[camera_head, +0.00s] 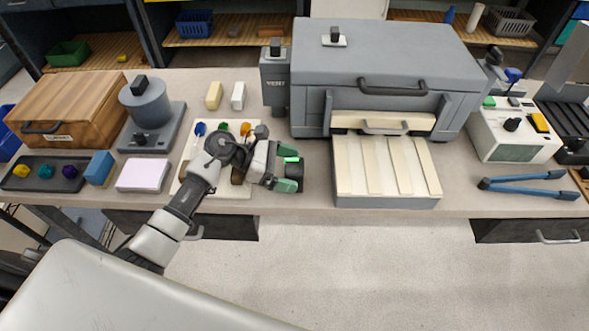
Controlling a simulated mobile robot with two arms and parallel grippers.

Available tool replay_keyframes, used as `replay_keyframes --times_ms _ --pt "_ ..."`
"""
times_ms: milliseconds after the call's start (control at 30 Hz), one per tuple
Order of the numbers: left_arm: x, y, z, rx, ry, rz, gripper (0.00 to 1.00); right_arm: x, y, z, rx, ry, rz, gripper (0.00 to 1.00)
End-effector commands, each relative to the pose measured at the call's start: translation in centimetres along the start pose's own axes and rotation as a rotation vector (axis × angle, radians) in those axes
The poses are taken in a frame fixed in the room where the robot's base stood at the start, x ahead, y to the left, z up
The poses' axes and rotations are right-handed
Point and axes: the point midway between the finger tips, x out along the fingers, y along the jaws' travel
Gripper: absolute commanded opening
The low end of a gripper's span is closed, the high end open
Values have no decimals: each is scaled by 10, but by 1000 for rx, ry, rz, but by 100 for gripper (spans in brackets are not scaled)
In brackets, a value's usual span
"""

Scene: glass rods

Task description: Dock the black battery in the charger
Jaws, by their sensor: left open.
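My left gripper (287,170) has green fingertips and is open over the bench, just left of the slatted tray. A small black block (294,169), which looks like the black battery, shows between its fingertips; I cannot tell whether they touch it. A white and grey-green unit (513,147) stands at the right of the bench, with a black knob and a yellow block (540,122) on top. It may be the charger, but its slots are too small to make out. My right gripper is not in view.
A large grey oven-like box (390,65) stands at the back, with a slatted tray (385,202) in front. A board with coloured tools lies under my left arm. A pink-white block (144,175) sits left of it.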

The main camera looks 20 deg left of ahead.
Motion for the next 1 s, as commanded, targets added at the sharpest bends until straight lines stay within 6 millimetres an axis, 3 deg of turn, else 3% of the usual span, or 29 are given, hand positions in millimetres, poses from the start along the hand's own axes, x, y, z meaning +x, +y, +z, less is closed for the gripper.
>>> replay_keyframes --times_ms 100,367,800,867,1000 --pt "13 -1 1 -3 -2 -1 94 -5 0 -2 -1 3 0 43" --pt "16 -1 -2 -1 2 0 94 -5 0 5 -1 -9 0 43" --pt "16 -1 -1 -2 1 0 30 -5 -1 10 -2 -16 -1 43" --pt "16 0 0 -1 -1 0 25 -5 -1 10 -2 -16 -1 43" --pt "16 0 0 -1 0 0 25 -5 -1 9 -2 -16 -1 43"
